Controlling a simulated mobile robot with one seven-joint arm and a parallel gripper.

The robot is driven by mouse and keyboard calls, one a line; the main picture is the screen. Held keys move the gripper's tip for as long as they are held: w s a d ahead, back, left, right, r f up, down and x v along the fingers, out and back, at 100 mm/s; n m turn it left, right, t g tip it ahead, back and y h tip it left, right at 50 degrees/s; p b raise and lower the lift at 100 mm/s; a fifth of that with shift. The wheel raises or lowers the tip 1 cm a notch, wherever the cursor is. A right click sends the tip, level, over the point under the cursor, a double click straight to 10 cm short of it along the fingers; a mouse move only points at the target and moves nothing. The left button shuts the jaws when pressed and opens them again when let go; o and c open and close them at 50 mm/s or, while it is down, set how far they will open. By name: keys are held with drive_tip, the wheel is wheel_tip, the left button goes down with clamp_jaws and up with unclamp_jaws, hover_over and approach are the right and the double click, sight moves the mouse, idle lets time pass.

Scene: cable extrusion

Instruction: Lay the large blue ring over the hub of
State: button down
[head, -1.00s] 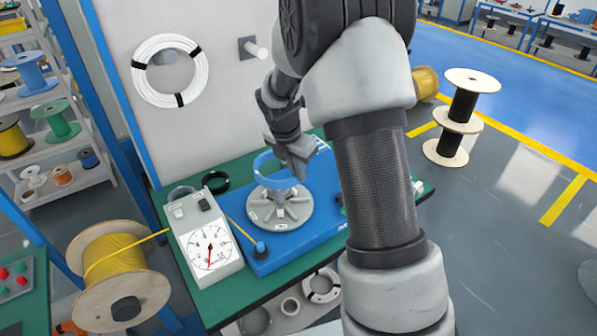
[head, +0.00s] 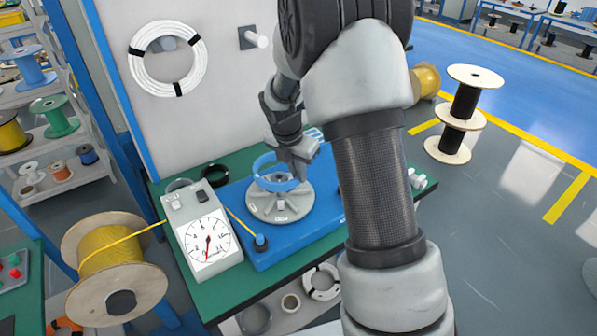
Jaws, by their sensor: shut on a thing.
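The large blue ring (head: 265,182) is in the head view, around the raised hub in the middle of the round grey turntable (head: 281,211). My gripper (head: 292,165) is at the ring's far right side and is shut on its rim. The ring looks roughly level and low over the disc. I cannot tell whether it rests on the disc or is still a little above it. The hub is partly hidden by the ring, and my fingertips are partly hidden by my wrist. The turntable sits on a blue base (head: 272,256).
A grey dial gauge box (head: 207,238) stands left of the turntable on the green bench (head: 222,297). A black ring (head: 214,174) lies behind it. A yellow cable spool (head: 113,262) stands at the left. A white coil (head: 167,58) hangs on the back panel.

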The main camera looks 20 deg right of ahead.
idle(0.4)
drive_tip(key=shift+f+b, duration=1.6)
drive_tip(key=shift+f, duration=1.45)
drive_tip(key=shift+f, duration=0.5)
drive_tip(key=c, duration=1.8)
unclamp_jaws()
wheel_tip(320, 180, up, 8)
drive_tip(key=p, duration=0.6)
drive_tip(key=shift+p, duration=0.4)
